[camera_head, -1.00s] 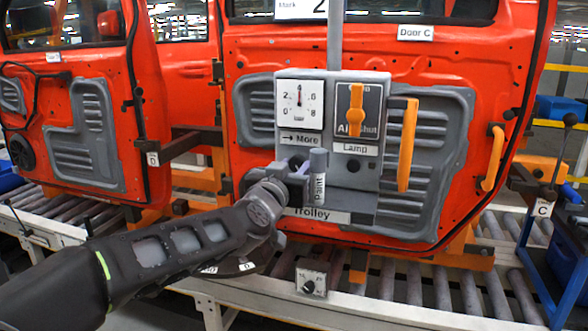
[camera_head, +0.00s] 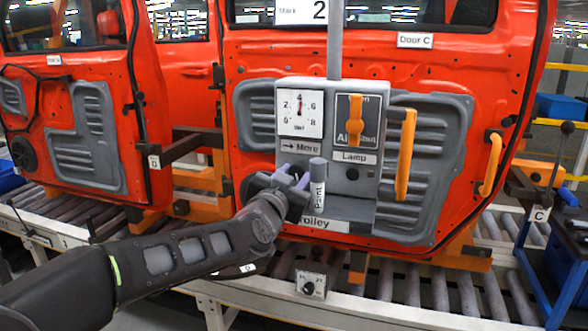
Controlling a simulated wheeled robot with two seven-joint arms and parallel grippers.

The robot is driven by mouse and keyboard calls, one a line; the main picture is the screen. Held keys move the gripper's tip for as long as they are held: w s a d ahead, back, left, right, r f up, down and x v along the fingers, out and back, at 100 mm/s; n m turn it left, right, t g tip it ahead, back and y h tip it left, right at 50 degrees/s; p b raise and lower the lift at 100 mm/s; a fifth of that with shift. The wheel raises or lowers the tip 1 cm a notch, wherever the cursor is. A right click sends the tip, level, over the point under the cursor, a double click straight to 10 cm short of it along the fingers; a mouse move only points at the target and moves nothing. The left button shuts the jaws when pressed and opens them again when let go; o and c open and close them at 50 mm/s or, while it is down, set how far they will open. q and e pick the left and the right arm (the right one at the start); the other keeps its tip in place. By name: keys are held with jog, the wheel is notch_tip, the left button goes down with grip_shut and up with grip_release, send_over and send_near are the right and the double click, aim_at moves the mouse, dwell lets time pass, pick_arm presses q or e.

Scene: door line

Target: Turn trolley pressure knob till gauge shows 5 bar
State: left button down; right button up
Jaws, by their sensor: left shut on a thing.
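The trolley's grey panel (camera_head: 334,88) stands in front of an orange-red car door. Its white pressure gauge (camera_head: 300,114) is marked 0, 2, 4, 6, 8; the needle points almost straight up, near 4. Below it is a label with an arrow, reading "More" (camera_head: 299,146). My left gripper (camera_head: 293,177) reaches in from the lower left, with lavender fingers shut on the pressure knob just under that label. The knob itself is hidden by the fingers and wrist. My right gripper is not in view.
A grey cylinder labelled "Paint" (camera_head: 318,184) stands close right of my left gripper. A small dial box (camera_head: 311,284) sits lower on the roller conveyor (camera_head: 440,291).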

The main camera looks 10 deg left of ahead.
pick_arm(q)
jog(key=m+p, duration=0.2)
jog(key=shift+r+m, duration=0.1)
jog(key=shift+m, duration=0.3)
jog(key=shift+m+p, duration=0.4)
jog(key=shift+m, duration=0.2)
jog(key=c, duration=1.3)
grip_release()
jog(key=shift+o, duration=0.2)
jog(key=s+b, duration=0.1)
jog(key=s, duration=0.7)
jog(key=shift+a, duration=0.25)
